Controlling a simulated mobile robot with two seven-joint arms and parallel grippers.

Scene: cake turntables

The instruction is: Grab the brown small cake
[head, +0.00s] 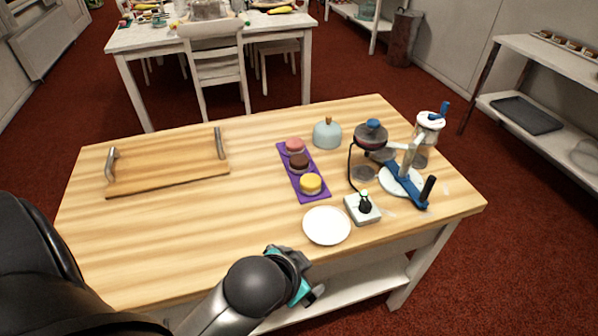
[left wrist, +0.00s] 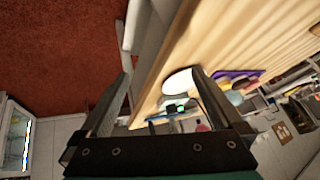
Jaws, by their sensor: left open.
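The brown small cake (head: 299,165) sits in the middle of a purple tray (head: 284,157) on the wooden table, between a pink cake (head: 295,146) and a yellow cake (head: 311,184). My left gripper (head: 306,291) is at the table's front edge, in front of the tray and apart from it. In the left wrist view the gripper (left wrist: 165,75) has its fingers spread with nothing held between them. The purple tray (left wrist: 230,73) shows there beyond the right finger; I cannot clearly tell the brown cake there. My right gripper is not in view.
A white plate (head: 326,226) lies between my left gripper and the tray. A small white device (head: 362,208), a black stand (head: 370,138), a blue-and-white stand (head: 401,180) and a pale blue dome (head: 327,134) stand around the tray. A wooden board with handles (head: 168,170) is left; the table's middle is clear.

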